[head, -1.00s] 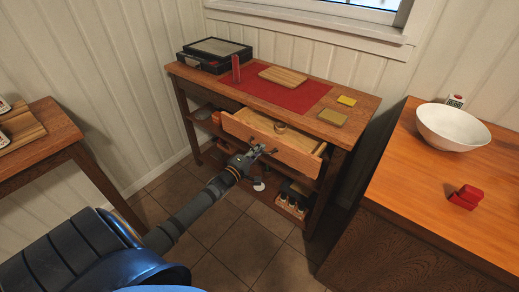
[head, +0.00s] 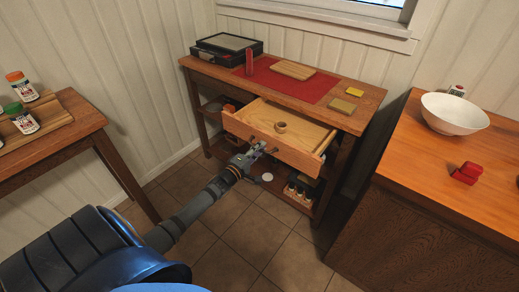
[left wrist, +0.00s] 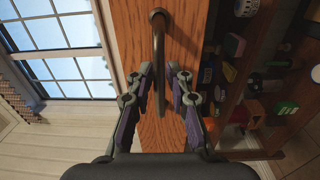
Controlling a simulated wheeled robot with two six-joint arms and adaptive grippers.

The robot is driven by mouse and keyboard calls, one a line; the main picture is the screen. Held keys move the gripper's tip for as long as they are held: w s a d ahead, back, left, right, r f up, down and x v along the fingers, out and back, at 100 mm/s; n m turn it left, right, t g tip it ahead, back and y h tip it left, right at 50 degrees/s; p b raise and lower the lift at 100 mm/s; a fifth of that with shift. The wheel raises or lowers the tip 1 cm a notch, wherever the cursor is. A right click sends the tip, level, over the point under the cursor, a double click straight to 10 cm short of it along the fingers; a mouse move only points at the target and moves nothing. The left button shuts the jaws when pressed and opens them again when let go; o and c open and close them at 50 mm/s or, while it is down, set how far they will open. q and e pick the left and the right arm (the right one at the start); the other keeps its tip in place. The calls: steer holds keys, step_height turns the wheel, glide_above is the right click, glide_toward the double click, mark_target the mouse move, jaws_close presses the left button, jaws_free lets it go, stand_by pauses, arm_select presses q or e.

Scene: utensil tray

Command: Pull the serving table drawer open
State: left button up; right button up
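The wooden serving table (head: 362,118) stands against the wall in the head view. Its drawer (head: 290,155) is partly out, and a small round tan item (head: 281,127) lies inside. My left gripper (head: 258,150) is at the drawer front. Whether both pads touch the bar is hard to see. My right gripper is not in view.
A red cloth (head: 290,84), a board (head: 294,70) and a black case (head: 207,53) are on the tabletop. A counter with a white bowl (head: 455,113) stands at right, a table with bottles (head: 22,118) at left. Tiled floor (head: 235,232) is clear in front.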

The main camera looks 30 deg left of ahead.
arm_select(q)
steer(key=shift+o, duration=0.6)
steer(key=s, duration=1.2)
steer(key=shift+a+f, duration=0.2)
steer(key=shift+a, duration=0.25)
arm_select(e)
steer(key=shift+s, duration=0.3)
